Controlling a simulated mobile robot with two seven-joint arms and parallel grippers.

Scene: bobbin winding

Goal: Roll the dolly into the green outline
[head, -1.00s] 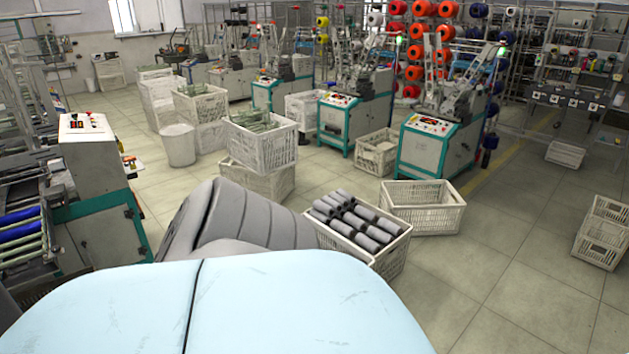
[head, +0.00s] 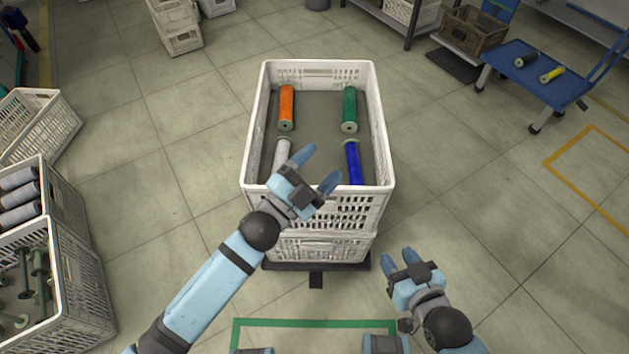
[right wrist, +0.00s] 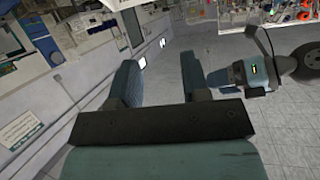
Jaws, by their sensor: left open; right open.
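The dolly's dark base (head: 317,267) shows under a stack of white crates (head: 313,213). The top crate holds an orange bobbin (head: 286,107), a green bobbin (head: 349,108), a white bobbin (head: 281,153) and a blue bobbin (head: 353,163). The green outline (head: 315,323) is on the floor in front of the dolly, partly out of the picture. My left gripper (head: 316,168) is open in front of the crate's near rim in the picture; contact cannot be told. My right gripper (head: 398,257) is open and empty, right of the dolly. Its spread fingers show in the right wrist view (right wrist: 158,80).
White crates with grey rolls (head: 20,195) and spindles (head: 35,275) stand at the left. A blue cart (head: 535,78) with two bobbins is at the upper right, near a yellow floor outline (head: 590,140). Floor on both sides of the dolly is mostly clear.

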